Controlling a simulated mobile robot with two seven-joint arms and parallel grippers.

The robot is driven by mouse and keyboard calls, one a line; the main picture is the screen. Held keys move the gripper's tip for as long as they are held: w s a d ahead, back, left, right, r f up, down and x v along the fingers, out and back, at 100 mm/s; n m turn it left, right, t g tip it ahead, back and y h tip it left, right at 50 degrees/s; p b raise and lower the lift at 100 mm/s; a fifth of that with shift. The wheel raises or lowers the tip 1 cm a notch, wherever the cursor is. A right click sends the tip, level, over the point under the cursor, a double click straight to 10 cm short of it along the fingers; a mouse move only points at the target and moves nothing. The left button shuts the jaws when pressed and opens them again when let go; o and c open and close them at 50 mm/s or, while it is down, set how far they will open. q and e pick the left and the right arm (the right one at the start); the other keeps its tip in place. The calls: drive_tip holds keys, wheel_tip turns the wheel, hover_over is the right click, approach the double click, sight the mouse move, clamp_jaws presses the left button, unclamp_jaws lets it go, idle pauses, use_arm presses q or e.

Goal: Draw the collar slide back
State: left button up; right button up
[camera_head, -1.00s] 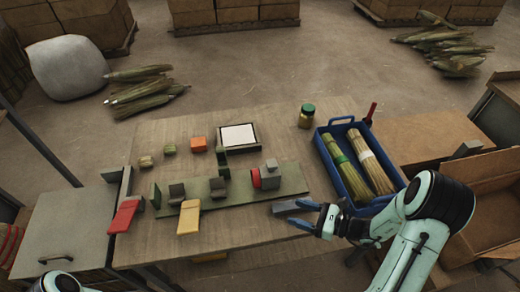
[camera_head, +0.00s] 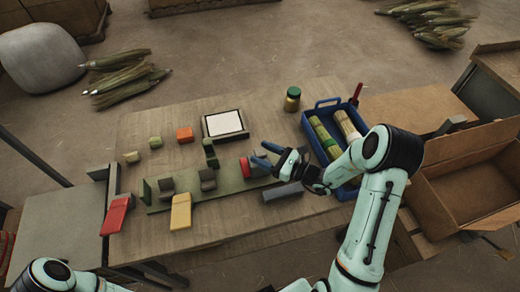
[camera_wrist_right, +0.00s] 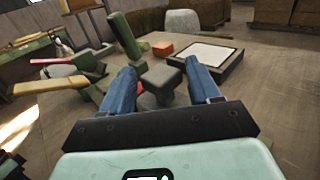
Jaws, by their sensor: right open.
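The green fixture (camera_head: 225,186) lies along the table with grey upright blocks on it. At its right end is a slide with a red part (camera_head: 245,167); my right gripper hides much of it in the head view. In the right wrist view a grey block (camera_wrist_right: 161,80) with a flat top stands between the two blue fingers, with a little red behind it. My right gripper (camera_head: 262,155) is open around or just above this block; I cannot tell whether the fingers touch it. My left gripper is out of view; only part of my left arm shows.
A blue crate (camera_head: 309,125) with bundled broom heads stands on the right, with a jar (camera_head: 292,99) beside it. A white-topped pad (camera_head: 224,123) lies behind the fixture. Red (camera_head: 117,214) and yellow (camera_head: 181,211) pieces lie in front. A grey bar (camera_head: 282,192) lies near my right forearm.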

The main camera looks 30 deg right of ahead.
drive_tip(key=shift+x, duration=0.85)
drive_tip(key=shift+s, duration=0.1)
clamp_jaws()
drive_tip(key=shift+s+d, duration=0.2)
drive_tip(key=shift+d, duration=0.8)
drive_tip(key=shift+s+d, duration=0.2)
drive_tip(key=shift+d, duration=0.85)
unclamp_jaws()
drive_tip(key=shift+s+d, duration=0.1)
